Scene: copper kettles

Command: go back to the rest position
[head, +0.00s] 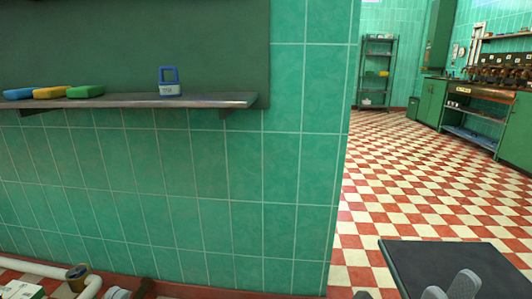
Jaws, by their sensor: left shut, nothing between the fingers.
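Further right, grey rounded parts that seem to belong to my right gripper (450,288) show in front of a dark flat panel (440,258). Most of both grippers is hidden below the frame, and I cannot tell how the right one's fingers stand.
A green tiled wall (230,200) fills the left. Checkered floor (415,180) lies open at the right, with a rack (376,72) and counters (480,98) beyond.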

